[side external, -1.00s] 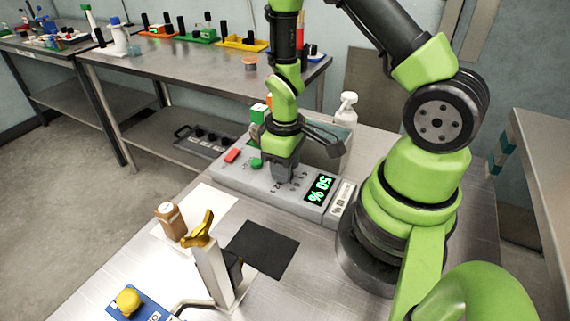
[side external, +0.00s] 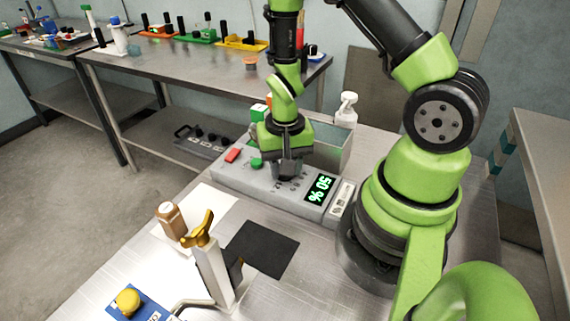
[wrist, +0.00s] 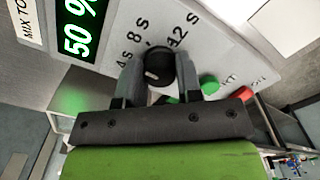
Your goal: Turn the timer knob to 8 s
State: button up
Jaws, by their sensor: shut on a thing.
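My gripper (wrist: 158,80) is shut on the black timer knob (wrist: 159,66), with one finger on each side of it in the wrist view. The knob has a pale pointer line on its face. The dial marks 4 s, 8 s and 12 s are printed around it; the 8 s mark (wrist: 138,32) is above it. Exactly which mark the line points to, I cannot tell.
A green display reading 50 % (side external: 319,188) is on the box. A red button (side external: 233,155) and a green button (side external: 257,162) sit beside my gripper. A white pump bottle (side external: 347,108) stands behind.

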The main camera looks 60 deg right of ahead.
jog(key=m, duration=0.4)
jog(key=shift+m, duration=0.3)
dwell(0.3)
jog(key=o, duration=0.9)
jog(key=shift+o, duration=0.2)
